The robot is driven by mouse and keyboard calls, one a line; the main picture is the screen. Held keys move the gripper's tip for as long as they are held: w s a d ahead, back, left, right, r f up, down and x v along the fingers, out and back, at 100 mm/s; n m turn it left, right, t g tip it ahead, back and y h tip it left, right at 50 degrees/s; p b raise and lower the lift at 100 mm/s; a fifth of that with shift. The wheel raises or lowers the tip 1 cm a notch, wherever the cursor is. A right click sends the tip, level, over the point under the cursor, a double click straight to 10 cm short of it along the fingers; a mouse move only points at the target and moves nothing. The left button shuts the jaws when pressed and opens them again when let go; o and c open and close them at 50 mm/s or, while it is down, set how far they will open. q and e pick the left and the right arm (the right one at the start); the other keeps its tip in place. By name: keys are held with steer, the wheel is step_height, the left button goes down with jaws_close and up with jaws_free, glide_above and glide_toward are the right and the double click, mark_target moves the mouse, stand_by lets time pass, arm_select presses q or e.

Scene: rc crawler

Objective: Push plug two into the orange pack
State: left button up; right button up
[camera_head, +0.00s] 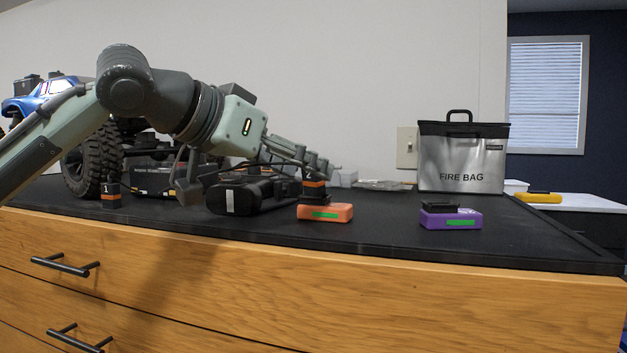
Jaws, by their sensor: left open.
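The orange pack (325,213), with a green label, lies near the front of the black worktop. Plug two (313,189), a dark block with an orange band and a "2", stands upright at the pack's left rear. It looks to be on or just above the pack; how deep it sits I cannot tell. My left gripper (255,178) comes in from the left with its fingers spread wide. One finger hangs over the black charger box; the other reaches just above plug two. I cannot tell whether it touches the plug. My right gripper is not in view.
Plug one (111,192) stands at the left, by the crawler's big tyre (84,168). A black box (246,196) lies left of the orange pack. A purple pack (450,217) lies to the right, before the silver fire bag (462,160). The worktop between the packs is clear.

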mark_target(314, 196)
arm_select(q)
steer(key=x, duration=0.3)
steer(key=shift+w+d+f, duration=0.1)
steer(key=shift+d+f, duration=0.05)
steer(key=shift+f, duration=0.05)
steer(key=c, duration=1)
steer(key=shift+r, duration=0.15)
steer(key=shift+c, duration=0.2)
